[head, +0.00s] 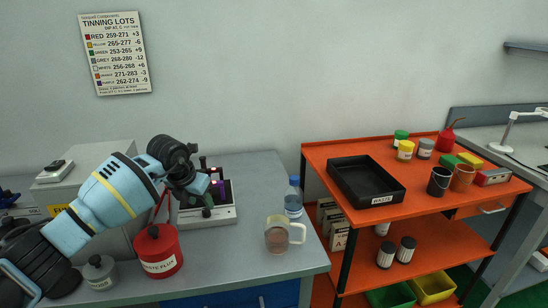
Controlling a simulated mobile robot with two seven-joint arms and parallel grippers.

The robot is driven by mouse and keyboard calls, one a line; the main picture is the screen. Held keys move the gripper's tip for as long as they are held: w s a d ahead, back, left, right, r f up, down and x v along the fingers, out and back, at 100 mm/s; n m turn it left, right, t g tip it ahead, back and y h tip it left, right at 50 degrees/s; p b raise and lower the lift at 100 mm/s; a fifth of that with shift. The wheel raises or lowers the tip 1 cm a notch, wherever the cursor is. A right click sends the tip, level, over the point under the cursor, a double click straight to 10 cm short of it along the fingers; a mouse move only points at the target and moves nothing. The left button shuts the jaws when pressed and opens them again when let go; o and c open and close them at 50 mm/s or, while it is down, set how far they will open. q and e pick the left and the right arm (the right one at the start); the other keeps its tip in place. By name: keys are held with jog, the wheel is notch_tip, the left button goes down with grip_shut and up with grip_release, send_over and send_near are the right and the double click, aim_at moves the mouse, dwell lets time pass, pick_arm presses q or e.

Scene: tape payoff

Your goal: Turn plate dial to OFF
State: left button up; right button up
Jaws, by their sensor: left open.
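My right gripper is not in view.
A red waste flux can (158,254) and a small grey pot (99,271) stand close to my left arm. A clear jug (277,238) and a bottle (293,203) stand right of the unit. An orange cart (425,212) with a black tray (345,184) is further right.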

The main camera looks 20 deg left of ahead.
pick_arm(q)
jog(key=d+r+t+h+p, duration=0.15)
jog(key=d+r+h, duration=0.3)
jog(key=d, duration=0.45)
jog(key=d+r+t+h, duration=0.2)
jog(key=d+r+h, duration=0.25)
jog(key=d, duration=0.45)
jog(key=s+d+r+n+t+h+p, duration=0.1)
jog(key=d+r+n+t+h, duration=0.3)
jog(key=r+n+t, duration=0.2)
notch_tip(320, 180, up, 3)
jog(key=shift+s+f+n+t, duration=0.1)
jog(key=shift+s+n+t, duration=0.2)
jog(key=shift+t, duration=0.55)
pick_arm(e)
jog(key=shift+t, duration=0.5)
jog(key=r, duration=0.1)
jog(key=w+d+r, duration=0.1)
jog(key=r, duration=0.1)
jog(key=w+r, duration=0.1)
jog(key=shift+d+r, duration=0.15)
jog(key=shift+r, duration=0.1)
